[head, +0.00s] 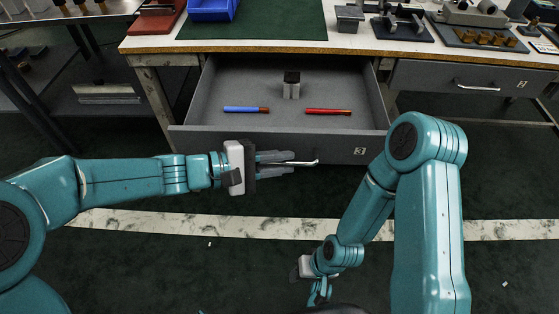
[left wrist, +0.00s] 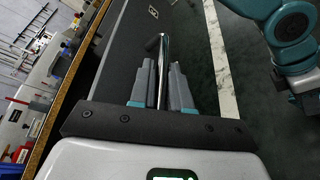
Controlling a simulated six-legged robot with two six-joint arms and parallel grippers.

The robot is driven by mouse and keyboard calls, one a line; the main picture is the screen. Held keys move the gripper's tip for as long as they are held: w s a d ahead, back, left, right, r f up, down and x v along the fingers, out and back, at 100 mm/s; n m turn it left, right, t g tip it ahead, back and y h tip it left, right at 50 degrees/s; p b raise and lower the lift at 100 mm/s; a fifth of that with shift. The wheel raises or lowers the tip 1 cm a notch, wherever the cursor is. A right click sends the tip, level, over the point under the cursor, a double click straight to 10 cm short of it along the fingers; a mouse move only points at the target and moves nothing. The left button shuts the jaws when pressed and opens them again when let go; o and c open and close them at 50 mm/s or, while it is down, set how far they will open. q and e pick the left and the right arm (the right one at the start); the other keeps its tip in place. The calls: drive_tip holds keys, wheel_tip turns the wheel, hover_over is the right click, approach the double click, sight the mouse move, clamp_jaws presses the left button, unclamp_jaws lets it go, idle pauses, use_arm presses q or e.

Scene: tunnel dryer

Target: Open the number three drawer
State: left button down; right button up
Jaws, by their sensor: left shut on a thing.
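The number three drawer (head: 225,142) is grey and stands pulled out from under the bench, with its inside in view. Its front carries a label with a 3 at the right. My left gripper (head: 284,163) is at the front of this drawer, shut on its metal bar handle (head: 303,163). The left wrist view shows the handle (left wrist: 164,55) running between the two grey fingers (left wrist: 161,88). My right gripper (head: 318,290) hangs low in front of the bench, away from the drawer, and its fingers are too small and partly hidden to tell their state.
In the drawer lie a blue marker (head: 245,109), a red marker (head: 328,112) and a small grey block with a dark top (head: 291,85). A closed drawer with a handle (head: 474,78) is at the right. The bench top (head: 340,43) holds a blue bin (head: 212,10) and several tools.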

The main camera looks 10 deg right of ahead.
idle(0.3)
use_arm(q)
drive_tip(key=c, duration=1.4)
unclamp_jaws()
drive_tip(key=shift+c, duration=0.2)
drive_tip(key=shift+a, duration=0.1)
drive_tip(key=p+v, duration=0.4)
drive_tip(key=v, duration=1.2)
drive_tip(key=shift+a, duration=0.1)
